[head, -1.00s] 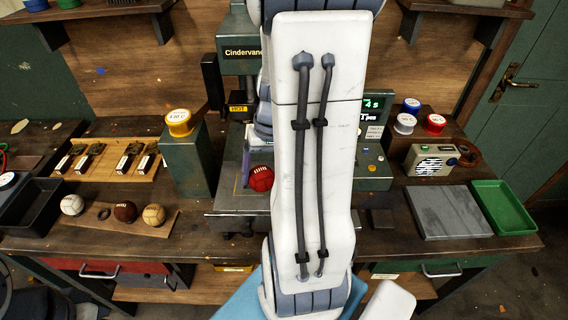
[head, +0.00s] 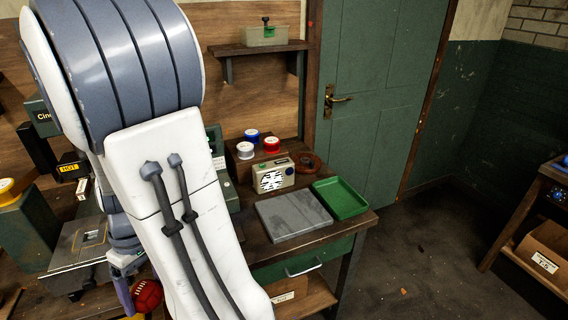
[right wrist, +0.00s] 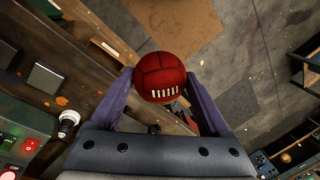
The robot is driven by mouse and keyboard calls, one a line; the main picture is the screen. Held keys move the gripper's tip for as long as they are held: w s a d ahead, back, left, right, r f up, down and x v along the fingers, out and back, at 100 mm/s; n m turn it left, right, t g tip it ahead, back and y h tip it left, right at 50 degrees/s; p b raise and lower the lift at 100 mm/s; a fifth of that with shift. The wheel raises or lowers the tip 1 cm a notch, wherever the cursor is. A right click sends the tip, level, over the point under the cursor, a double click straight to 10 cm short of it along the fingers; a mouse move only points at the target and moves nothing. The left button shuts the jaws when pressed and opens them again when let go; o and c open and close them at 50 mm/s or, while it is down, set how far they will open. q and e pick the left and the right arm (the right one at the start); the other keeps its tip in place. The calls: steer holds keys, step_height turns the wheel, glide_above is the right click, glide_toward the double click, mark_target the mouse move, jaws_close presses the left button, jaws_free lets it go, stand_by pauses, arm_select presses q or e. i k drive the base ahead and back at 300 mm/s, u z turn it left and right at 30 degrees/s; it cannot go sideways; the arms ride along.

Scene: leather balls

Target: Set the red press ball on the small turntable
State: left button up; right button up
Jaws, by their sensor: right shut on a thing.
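The red press ball (head: 147,295) shows low in the head view, partly hidden by my right arm. In the right wrist view the red ball (right wrist: 161,77), with its white lacing, sits between the purple fingers of my right gripper (right wrist: 158,82). The right gripper is shut on it and holds it clear of the bench, in front of the press bed (head: 78,243). I cannot make out a small turntable in these views. My left gripper is not in view.
On the bench stand a radio (head: 272,175), a grey slab (head: 293,216), a green tray (head: 340,198) and several spools, one red (head: 271,144). The open floor (head: 415,240) lies right of the bench. Another table (head: 550,185) with a cardboard box (head: 545,255) stands at far right.

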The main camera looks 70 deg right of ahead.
mark_target(305, 161)
steer(key=u, duration=0.05)
steer(key=k, duration=0.15)
steer(key=z, duration=3.45)
steer(key=i, duration=3.8)
steer(key=u, duration=4.5)
